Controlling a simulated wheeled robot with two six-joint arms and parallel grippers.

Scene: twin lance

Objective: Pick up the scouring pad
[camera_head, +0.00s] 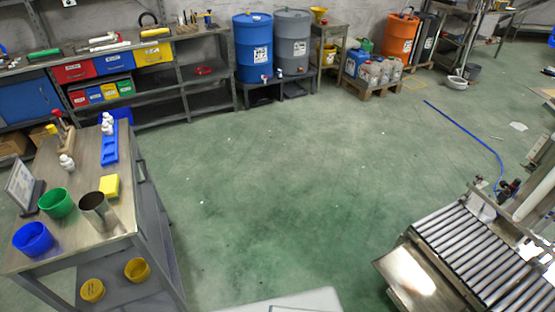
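A small yellow block (109,185), probably the scouring pad, lies on the metal worktable (88,240) at the left. It is behind a metal cup (98,212) and in front of a blue tray (109,147). Its surface is too small to make out clearly. Nothing is touching it from above. Neither of my grippers is in view.
A green bowl (57,203), a blue bowl (33,238) and a framed sign (23,187) stand on the worktable. Yellow bowls (137,270) sit on its lower shelf. A roller conveyor (480,250) is at the right. The green floor (270,190) between is mostly clear.

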